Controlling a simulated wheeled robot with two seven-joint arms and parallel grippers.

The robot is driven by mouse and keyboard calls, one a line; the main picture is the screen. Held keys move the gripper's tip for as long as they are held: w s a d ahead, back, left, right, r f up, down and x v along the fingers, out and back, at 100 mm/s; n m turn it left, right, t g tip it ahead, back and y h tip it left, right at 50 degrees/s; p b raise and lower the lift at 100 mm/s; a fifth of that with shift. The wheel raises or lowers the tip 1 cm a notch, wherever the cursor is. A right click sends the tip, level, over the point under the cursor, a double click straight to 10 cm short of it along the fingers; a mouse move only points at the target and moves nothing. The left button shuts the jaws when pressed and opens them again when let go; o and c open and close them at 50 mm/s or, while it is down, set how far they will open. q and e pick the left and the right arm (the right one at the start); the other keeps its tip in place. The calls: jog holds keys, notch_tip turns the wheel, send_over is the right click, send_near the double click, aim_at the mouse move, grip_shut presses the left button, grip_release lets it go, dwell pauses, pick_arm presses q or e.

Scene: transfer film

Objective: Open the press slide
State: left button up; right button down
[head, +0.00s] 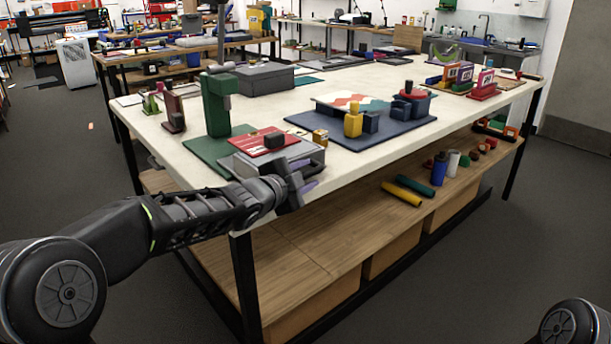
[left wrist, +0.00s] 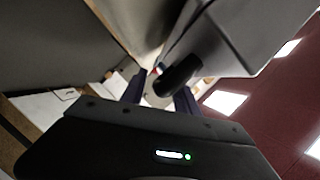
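A grey press box (head: 308,158) sits at the near edge of the table, with a red plate (head: 264,143) and a small black block on top. My left gripper (head: 305,177) is in front of the box's near right side, its two purple fingers apart. In the left wrist view, the box (left wrist: 225,40) fills the upper right, and a dark rounded handle (left wrist: 178,76) sticks out of it. The open fingers (left wrist: 160,95) point toward the handle. I cannot tell whether they touch it. My right gripper is out of view.
A green press stand (head: 216,108) rises behind the box on a green mat. A blue mat (head: 350,141) with yellow and blue blocks lies to the right. The table (head: 190,168) has a lower wooden shelf with rolls and jars.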

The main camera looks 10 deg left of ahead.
pick_arm(q)
jog(key=v, duration=0.7)
jog(key=shift+s, duration=0.4)
jog(key=shift+a, duration=0.15)
